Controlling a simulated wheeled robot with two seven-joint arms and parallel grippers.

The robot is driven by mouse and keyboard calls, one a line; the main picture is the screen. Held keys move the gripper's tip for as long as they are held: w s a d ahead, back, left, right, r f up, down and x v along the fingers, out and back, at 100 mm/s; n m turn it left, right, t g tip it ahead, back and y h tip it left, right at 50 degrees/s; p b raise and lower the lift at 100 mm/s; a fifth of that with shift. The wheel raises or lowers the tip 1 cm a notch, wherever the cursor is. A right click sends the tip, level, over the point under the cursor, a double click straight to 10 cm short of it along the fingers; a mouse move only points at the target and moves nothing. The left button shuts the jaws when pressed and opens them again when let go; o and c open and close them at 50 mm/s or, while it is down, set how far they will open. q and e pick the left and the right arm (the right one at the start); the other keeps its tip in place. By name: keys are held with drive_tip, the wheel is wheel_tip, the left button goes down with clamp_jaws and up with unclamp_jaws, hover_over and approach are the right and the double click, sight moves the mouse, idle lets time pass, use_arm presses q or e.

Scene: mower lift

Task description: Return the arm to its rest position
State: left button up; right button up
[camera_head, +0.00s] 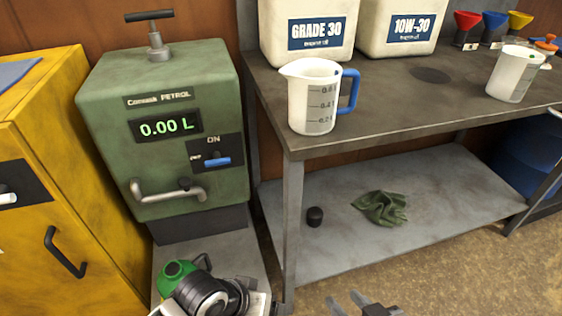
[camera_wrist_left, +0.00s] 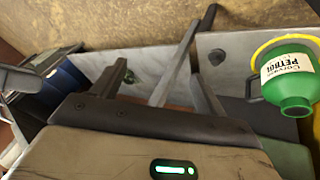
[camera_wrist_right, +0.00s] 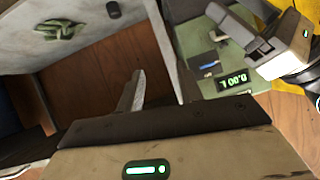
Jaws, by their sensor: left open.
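My right gripper (camera_head: 345,299) shows at the bottom of the head view, its two fingertips apart and nothing between them. It is over the floor in front of the bench. My left gripper (camera_wrist_left: 160,78) is open and empty in the left wrist view. In the head view the left arm shows at the bottom left, its fingers hard to make out. A green petrol can (camera_head: 177,274) is close beside it, on the ledge under the green petrol dispenser (camera_head: 160,80). The can also shows in the left wrist view (camera_wrist_left: 288,78), apart from the fingers.
The bench (camera_head: 400,95) carries a measuring jug (camera_head: 312,112) with a blue handle, a second jug (camera_head: 515,75), two oil containers and funnels. A yellow cabinet (camera_head: 60,130) stands left.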

use_arm(q)
drive_tip(key=s+a+f+t+h+b, duration=0.25)
drive_tip(key=a+t+b, duration=0.4)
drive_tip(key=b, duration=0.65)
use_arm(e)
drive_tip(key=a+f+y, duration=0.2)
drive_tip(key=a+f, duration=0.1)
drive_tip(key=f, duration=0.6)
use_arm(q)
drive_tip(key=a+r+y+p, duration=0.1)
drive_tip(key=r+y+p, duration=0.1)
drive_tip(key=r+p, duration=0.5)
drive_tip(key=s+a+r+y+p, duration=0.1)
drive_tip(key=r+p, duration=0.6)
drive_tip(key=p, duration=0.9)
drive_tip(key=shift+s+a+n+t+y, duration=0.3)
drive_tip(key=shift+a+t+y, duration=0.15)
drive_tip(key=shift+a, duration=0.3)
use_arm(e)
drive_tip(key=s+d+r+h, duration=0.1)
drive_tip(key=d+r+h, duration=0.2)
drive_tip(key=r, duration=1.1)
drive_tip(key=shift+s+d+g, duration=0.15)
drive_tip(key=shift+d+g, duration=0.15)
drive_tip(key=shift+d, duration=0.65)
